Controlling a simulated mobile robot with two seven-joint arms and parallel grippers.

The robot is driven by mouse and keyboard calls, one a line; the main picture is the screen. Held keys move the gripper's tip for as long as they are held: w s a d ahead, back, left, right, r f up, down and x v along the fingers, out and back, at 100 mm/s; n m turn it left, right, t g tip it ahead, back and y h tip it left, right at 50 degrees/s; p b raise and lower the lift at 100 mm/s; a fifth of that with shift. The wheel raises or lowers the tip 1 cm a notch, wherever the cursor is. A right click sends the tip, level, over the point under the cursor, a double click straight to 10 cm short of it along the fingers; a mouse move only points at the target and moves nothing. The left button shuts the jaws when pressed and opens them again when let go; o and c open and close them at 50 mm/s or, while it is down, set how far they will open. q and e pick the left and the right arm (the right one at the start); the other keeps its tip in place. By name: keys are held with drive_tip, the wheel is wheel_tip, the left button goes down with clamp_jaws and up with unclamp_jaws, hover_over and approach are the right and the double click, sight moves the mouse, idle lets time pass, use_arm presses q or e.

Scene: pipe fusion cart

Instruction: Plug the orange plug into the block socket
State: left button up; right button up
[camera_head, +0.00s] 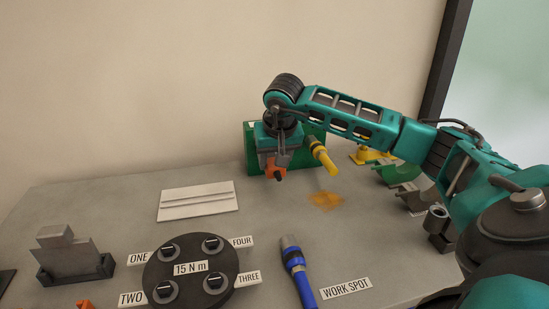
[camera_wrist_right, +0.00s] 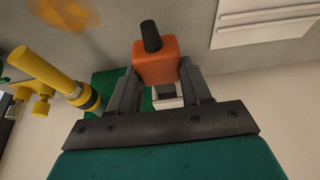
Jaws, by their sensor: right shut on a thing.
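The orange plug (camera_head: 275,172) is held in my right gripper (camera_head: 272,163), which points down over the back of the table. In the right wrist view the orange plug (camera_wrist_right: 156,62) sits between the two dark fingers, with a black stub at its outer end. A green block (camera_head: 250,152) stands behind the gripper against the wall, partly hidden by it. It also shows in the right wrist view (camera_wrist_right: 105,85), beside and behind the fingers. A socket opening is not visible, and I cannot tell whether the plug touches the block. My left gripper is out of view.
A yellow-tipped cylinder (camera_head: 324,158) juts out just right of the gripper. A white ribbed plate (camera_head: 197,201), a black disc (camera_head: 190,274) with several fittings, a blue-handled tool (camera_head: 297,270) and a grey block (camera_head: 68,253) lie nearer. Green and grey clamps (camera_head: 398,172) stand right.

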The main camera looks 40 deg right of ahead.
sight(271, 155)
drive_tip(key=shift+w+d, duration=0.35)
drive_tip(key=shift+w, duration=0.35)
drive_tip(key=shift+w+d+p, duration=0.2)
drive_tip(key=shift+w+d, duration=0.1)
drive_tip(key=shift+w, duration=0.25)
drive_tip(key=shift+w+d+p, duration=0.2)
drive_tip(key=shift+w+d, duration=0.1)
drive_tip(key=shift+w, duration=0.25)
drive_tip(key=o, duration=1.2)
drive_tip(key=v, duration=1.3)
drive_tip(key=shift+p, duration=0.3)
drive_tip(key=shift+f, duration=0.15)
